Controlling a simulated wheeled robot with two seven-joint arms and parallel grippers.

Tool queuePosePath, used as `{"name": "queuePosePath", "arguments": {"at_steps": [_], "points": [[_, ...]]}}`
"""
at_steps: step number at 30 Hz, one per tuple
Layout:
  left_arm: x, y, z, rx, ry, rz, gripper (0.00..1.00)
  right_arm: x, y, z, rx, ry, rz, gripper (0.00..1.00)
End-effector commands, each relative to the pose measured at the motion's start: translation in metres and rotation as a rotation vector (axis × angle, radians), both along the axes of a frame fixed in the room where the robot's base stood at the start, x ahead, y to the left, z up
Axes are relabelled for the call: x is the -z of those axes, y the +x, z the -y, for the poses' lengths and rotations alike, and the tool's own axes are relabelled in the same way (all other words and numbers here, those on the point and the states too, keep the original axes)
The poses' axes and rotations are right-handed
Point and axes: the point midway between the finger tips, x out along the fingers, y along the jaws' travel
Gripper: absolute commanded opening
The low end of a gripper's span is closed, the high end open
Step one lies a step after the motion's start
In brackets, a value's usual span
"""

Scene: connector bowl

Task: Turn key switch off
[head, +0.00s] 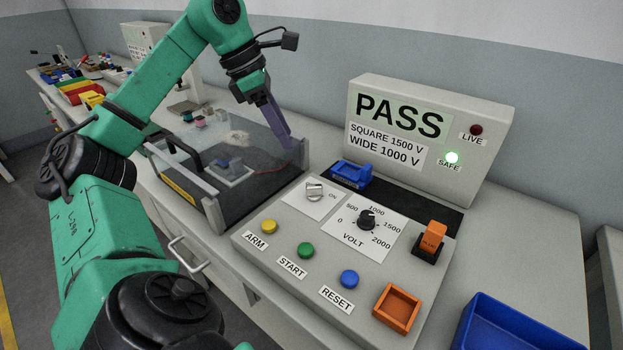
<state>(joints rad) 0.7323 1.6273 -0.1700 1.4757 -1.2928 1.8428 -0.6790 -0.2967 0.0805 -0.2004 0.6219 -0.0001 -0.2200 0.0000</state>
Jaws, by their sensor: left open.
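The key switch (315,190) is a small silver knob on a white plate on the sloped grey control panel (262,241). The word ON is printed to its right. Which way the knob points is hard to tell at this size. My left gripper (288,143) has purple fingers pointing down and right. It is up and to the left of the switch in the picture, over the clear-lidded test box, apart from the switch and with nothing seen in it. My right gripper is not in view.
The clear-lidded box (212,215) stands left of the panel. A voltage dial (366,219), several buttons, a blue connector (350,174) and an orange plug (433,236) are nearby.

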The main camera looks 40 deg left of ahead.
Motion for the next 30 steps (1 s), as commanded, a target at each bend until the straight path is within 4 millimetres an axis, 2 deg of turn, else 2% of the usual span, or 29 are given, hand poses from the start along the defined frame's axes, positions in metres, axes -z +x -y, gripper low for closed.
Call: {"name": "queuePosePath", "arguments": {"at_steps": [5, 12, 18, 22, 29, 30], "points": [[0.025, 0.007, 0.006, 0.002, 0.000, 0.000, 0.50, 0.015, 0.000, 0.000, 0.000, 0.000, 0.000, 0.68], [0.086, 0.026, 0.022, 0.002, 0.000, -0.004, 0.50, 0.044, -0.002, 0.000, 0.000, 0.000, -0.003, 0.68], [0.121, 0.039, 0.032, 0.001, 0.000, -0.003, 0.50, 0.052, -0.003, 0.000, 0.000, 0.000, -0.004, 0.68], [0.130, 0.043, 0.035, 0.000, 0.000, 0.000, 0.50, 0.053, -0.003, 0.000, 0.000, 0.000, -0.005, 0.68], [0.130, 0.043, 0.035, 0.000, 0.000, 0.000, 0.50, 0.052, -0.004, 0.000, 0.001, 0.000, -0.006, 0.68], [0.130, 0.043, 0.035, 0.000, 0.000, 0.000, 0.39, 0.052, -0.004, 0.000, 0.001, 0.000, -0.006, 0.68]]}}
